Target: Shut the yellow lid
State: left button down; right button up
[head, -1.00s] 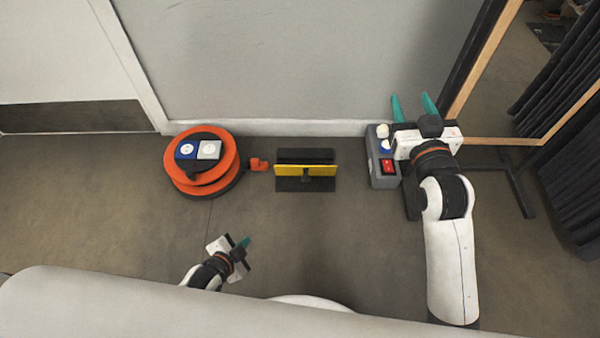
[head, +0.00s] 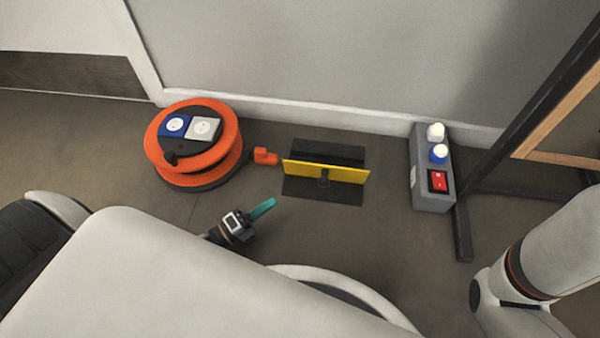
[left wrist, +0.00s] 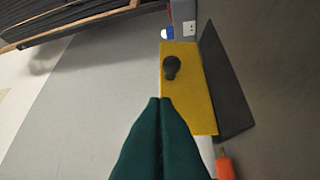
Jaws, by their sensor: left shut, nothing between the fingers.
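The yellow lid (head: 345,173) stands raised, roughly upright, over a flat black base (head: 322,190) on the floor, with black also showing behind it. A dark round knob (head: 323,179) sits on its near face. The left wrist view shows the lid (left wrist: 196,98) and its knob (left wrist: 171,67) just beyond my fingertips. My left gripper (head: 262,209) is shut and empty, in front and to the left of the lid; I see no contact. My right arm (head: 545,260) shows at the right edge, but its gripper is out of view.
An orange cable reel (head: 195,168) stands left of the lid, with an orange plug (head: 265,156) between them. A grey switch box (head: 432,185) stands to the right, near a dark stand leg (head: 463,232). The wall (head: 330,60) is close behind.

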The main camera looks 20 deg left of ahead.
pick_arm(q)
jog(key=b, duration=0.4)
send_near(309, 164)
jog(key=w+d, duration=0.1)
jog(key=d, duration=0.3)
jog(key=shift+w+a+r+b, duration=0.1)
jog(key=shift+w+a+b, duration=0.1)
jog(key=shift+w+b, duration=0.35)
jog(key=shift+w+a+r+b, duration=0.2)
jog(key=shift+w+b, duration=0.2)
jog(key=shift+w, duration=0.3)
jog(key=shift+w+a+r+b, duration=0.1)
jog(key=shift+w+a+b, duration=0.1)
jog(key=shift+w+b, duration=0.35)
jog(key=shift+w, duration=0.1)
